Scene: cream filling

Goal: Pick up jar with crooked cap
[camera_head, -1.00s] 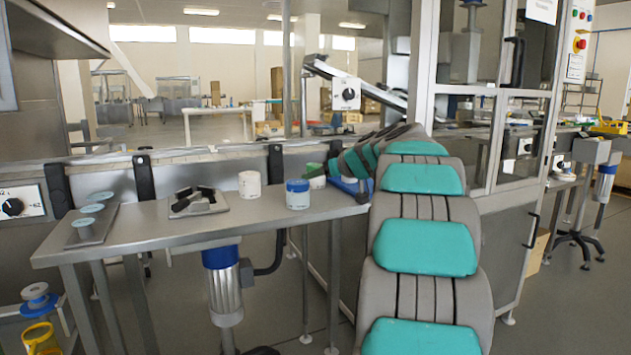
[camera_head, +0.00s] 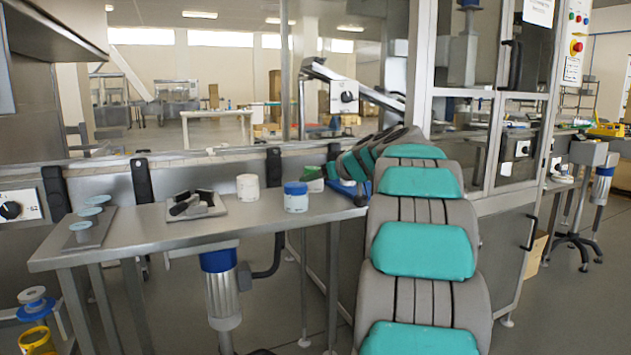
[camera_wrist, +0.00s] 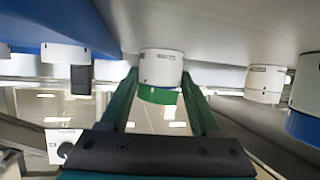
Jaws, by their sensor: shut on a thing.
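The jar (camera_wrist: 162,68) with a green cap (camera_wrist: 158,95) shows in the wrist view, which is upside down, with the grey table at the top. My gripper (camera_wrist: 160,76) is shut on this jar, with one dark green finger on each side. The jar looks upright at the table surface; I cannot tell whether it touches it. The cap looks slightly tilted.
A blue-capped jar (camera_head: 296,203) and a white jar (camera_head: 248,188) stand left of my gripper on the metal table (camera_head: 150,232). A plate with dark fittings (camera_head: 196,205) and a plate with pale blue discs (camera_head: 88,232) lie further left. A machine cabinet (camera_head: 490,150) stands right.

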